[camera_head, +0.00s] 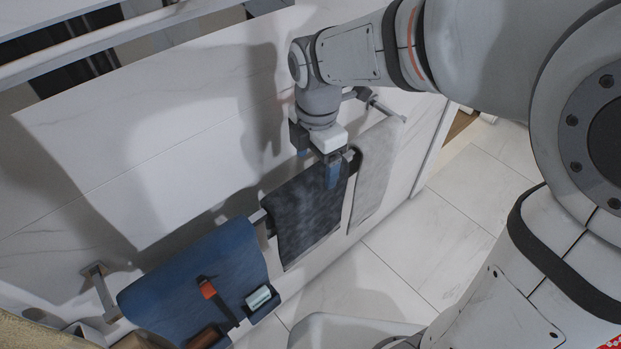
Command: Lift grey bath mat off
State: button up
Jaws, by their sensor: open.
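A dark grey mat (305,215) hangs over a rail on the white marbled wall. A pale grey cloth (376,170) hangs on the same rail just to its right. I cannot tell for certain which of the two is the grey bath mat. My gripper (319,166) is open, with its fingers pointing down at the top edge of the dark grey mat. One blue-tipped finger overlaps the mat's upper right part in the picture. I cannot tell whether it touches the mat. The rail under the gripper is partly hidden.
A blue hanging piece (195,280) with a red-topped item and a small pale item hangs on the rail at the left. A wall bracket (98,285) holds the rail's left end. The tiled floor (400,255) is clear at the right. A white rounded edge (345,328) shows at the bottom.

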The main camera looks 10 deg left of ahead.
aim_at(305, 214)
jog(key=shift+a+f+n, duration=0.45)
jog(key=shift+a+n, duration=0.1)
jog(key=shift+n, duration=0.05)
jog(key=shift+a+f, duration=0.15)
jog(key=shift+f, duration=0.2)
jog(key=f, duration=0.7)
jog(key=shift+s, duration=0.25)
jog(key=shift+a, duration=0.1)
grip_shut()
